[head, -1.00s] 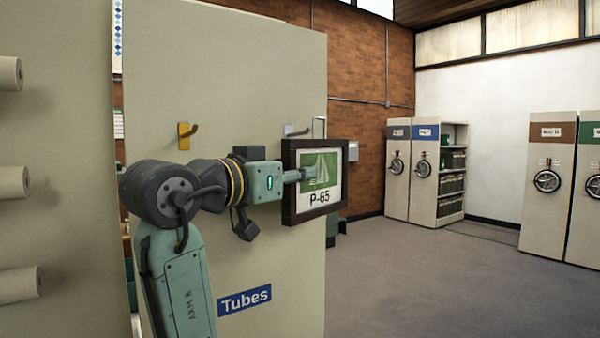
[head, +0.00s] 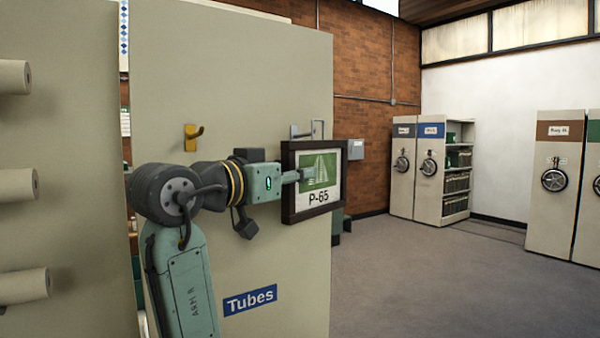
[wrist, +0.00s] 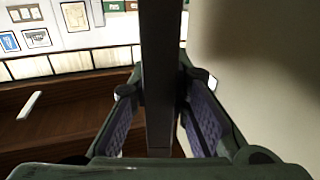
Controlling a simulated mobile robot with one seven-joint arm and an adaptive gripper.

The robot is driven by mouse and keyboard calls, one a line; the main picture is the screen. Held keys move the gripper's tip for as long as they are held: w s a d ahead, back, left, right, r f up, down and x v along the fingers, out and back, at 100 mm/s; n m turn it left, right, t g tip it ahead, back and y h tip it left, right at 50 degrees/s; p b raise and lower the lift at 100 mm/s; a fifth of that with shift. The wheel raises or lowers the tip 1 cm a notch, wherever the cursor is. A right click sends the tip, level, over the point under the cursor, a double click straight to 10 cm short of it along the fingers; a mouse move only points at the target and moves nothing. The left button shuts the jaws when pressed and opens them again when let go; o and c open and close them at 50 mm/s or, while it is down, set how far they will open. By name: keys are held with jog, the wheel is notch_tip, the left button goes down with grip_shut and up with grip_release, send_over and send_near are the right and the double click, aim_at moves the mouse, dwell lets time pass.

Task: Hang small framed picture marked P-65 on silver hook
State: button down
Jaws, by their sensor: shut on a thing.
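The small framed picture (head: 323,198) has a dark frame, a green image and the label P-65. It hangs upright in the air in front of the beige panel. My gripper (head: 302,175) is shut on its left side. In the wrist view the dark frame (wrist: 160,60) shows edge-on between the two padded fingers. The silver hook (head: 295,131) is on the panel just above the picture's upper left corner. The picture's top edge is slightly below the hook in the head view. The gap in depth and the picture's back are hidden.
A yellow hook (head: 192,137) is on the same panel to the left. A blue Tubes sign (head: 250,299) is lower down. Rolled tubes (head: 18,186) stick out at the far left. Shelving units (head: 430,165) stand at the back right, with open floor (head: 430,270) before them.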

jog(key=shift+w+a+p, duration=0.45)
jog(key=shift+w+a, duration=0.15)
jog(key=shift+w, duration=0.25)
dwell(0.7)
jog(key=shift+f+b, duration=0.45)
jog(key=shift+f, duration=0.25)
dwell(1.0)
dwell(0.3)
jog(key=c, duration=1.4)
grip_release()
jog(key=shift+c, duration=0.2)
jog(key=shift+a, duration=0.1)
